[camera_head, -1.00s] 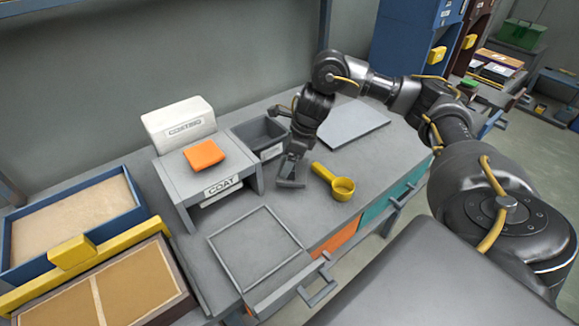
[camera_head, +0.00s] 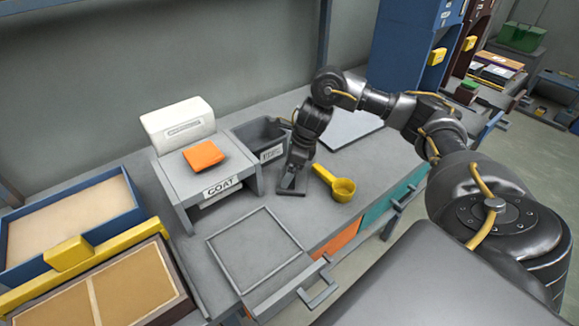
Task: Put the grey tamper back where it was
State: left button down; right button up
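My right gripper (camera_head: 293,180) points down at the grey bench, between the dark grey bin and the yellow scoop. A small flat grey piece (camera_head: 291,192) shows at its fingertips, at or just above the bench top. I cannot tell whether this piece is the grey tamper's base or part of the fingers. The hand hides any handle, and the finger gap is not clear. No other object in view clearly looks like a grey tamper. My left gripper is not in view.
The COAT stand (camera_head: 183,177) carries an orange block (camera_head: 204,154). The dark grey bin (camera_head: 252,134) stands behind the gripper, and the yellow scoop (camera_head: 342,189) lies close to its right. A square-framed panel (camera_head: 255,250) in front is empty. A light grey plate (camera_head: 350,124) lies behind right.

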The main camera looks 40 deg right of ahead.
aim_at(302, 179)
jog(key=shift+o, duration=0.9)
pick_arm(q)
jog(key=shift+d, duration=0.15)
pick_arm(e)
jog(key=shift+r, duration=0.25)
pick_arm(q)
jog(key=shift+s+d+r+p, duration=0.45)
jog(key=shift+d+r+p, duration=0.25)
jog(key=shift+p, duration=0.2)
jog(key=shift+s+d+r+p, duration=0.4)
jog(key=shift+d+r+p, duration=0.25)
jog(key=shift+p, duration=0.25)
pick_arm(e)
jog(key=v, duration=1.1)
jog(key=shift+r, duration=0.35)
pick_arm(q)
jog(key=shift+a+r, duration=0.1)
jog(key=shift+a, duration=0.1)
pick_arm(e)
jog(key=shift+s+d, duration=0.1)
